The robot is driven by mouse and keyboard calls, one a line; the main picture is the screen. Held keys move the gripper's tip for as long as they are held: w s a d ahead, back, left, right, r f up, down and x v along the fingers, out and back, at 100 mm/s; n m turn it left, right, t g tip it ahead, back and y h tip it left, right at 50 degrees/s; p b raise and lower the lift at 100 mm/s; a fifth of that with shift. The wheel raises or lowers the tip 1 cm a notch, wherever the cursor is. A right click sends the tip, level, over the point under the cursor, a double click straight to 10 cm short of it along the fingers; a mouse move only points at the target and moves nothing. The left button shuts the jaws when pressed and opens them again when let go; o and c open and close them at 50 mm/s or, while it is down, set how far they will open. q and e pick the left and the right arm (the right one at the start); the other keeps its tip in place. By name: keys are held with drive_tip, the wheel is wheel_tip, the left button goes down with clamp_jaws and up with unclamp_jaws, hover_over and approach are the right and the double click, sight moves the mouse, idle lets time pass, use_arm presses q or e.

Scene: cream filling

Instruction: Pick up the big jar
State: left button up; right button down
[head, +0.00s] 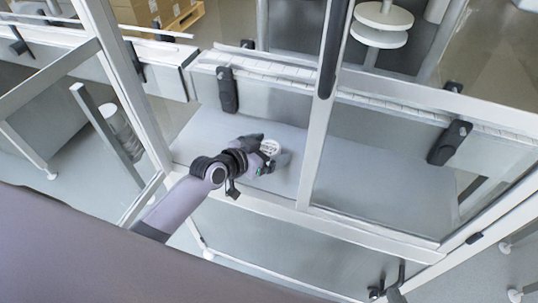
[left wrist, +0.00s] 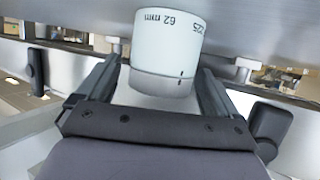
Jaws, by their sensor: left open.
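In the head view the white jar (head: 269,147) is on the grey surface behind the frame opening. My left gripper (head: 270,152) reaches in through the opening, its fingers open on either side of the jar. In the left wrist view the gripper (left wrist: 158,72) has a finger at each side of the jar, with a gap visible at the right. Dark parts at the bottom edge of the head view seem to be my right gripper (head: 388,284), mostly cut off.
A metal frame with posts and clear panels (head: 318,120) surrounds the grey work surface (head: 215,130). A raised rail with black clamps (head: 228,90) runs behind it. The surface to the right of the jar looks clear. White discs on a stand (head: 381,28) are farther back.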

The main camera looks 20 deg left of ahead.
use_arm(q)
drive_tip(key=c, duration=1.2)
drive_tip(key=shift+o, duration=0.2)
